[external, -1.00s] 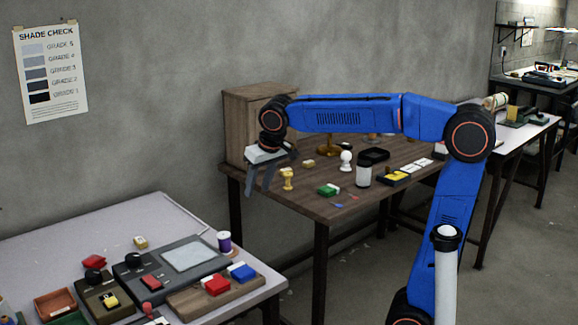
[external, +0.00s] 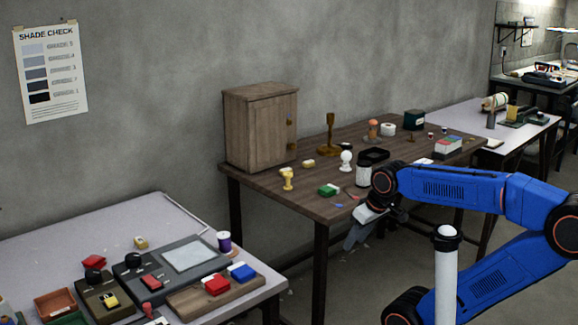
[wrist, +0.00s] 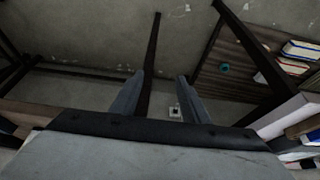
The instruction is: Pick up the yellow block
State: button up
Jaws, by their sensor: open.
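A yellow block (external: 111,300) sits in a dark holder on the near left table, far from my gripper. A small pale yellow block (external: 308,163) lies on the brown table near the cabinet. The yellow piece seen earlier in a dark tray on the brown table is now hidden behind my arm. I cannot tell which one is the task's block.
The near left table (external: 60,240) carries a grey device and coloured blocks. Floor is open between the tables.

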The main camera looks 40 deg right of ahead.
jog(key=shift+o, duration=0.6)
jog(key=shift+s+d+f, duration=0.15)
jog(key=shift+s+f, duration=0.3)
jog(key=shift+f, duration=0.05)
jog(key=shift+r, duration=0.1)
jog(key=w+r+m, duration=0.1)
jog(key=w+r, duration=0.2)
jog(key=w+d+r+m+g, duration=0.1)
jog(key=w+r, duration=0.2)
jog(key=w, duration=0.1)
jog(key=w+r+m, duration=0.2)
jog(key=w+r, duration=0.1)
jog(key=shift+w+d+h, duration=0.3)
jog(key=shift+w+h, duration=0.05)
jog(key=shift+h, duration=0.05)
notch_tip(320, 180, up, 5)
jog(key=m+g+h, duration=0.4)
jog(key=m, duration=1.1)
send_over(286, 169)
jog(key=a, duration=0.3)
jog(key=shift+a+x, duration=0.2)
jog(key=shift+x, duration=1.45)
jog(key=shift+a+x, duration=0.2)
jog(key=shift+x, duration=1.45)
jog(key=shift+f, duration=0.2)
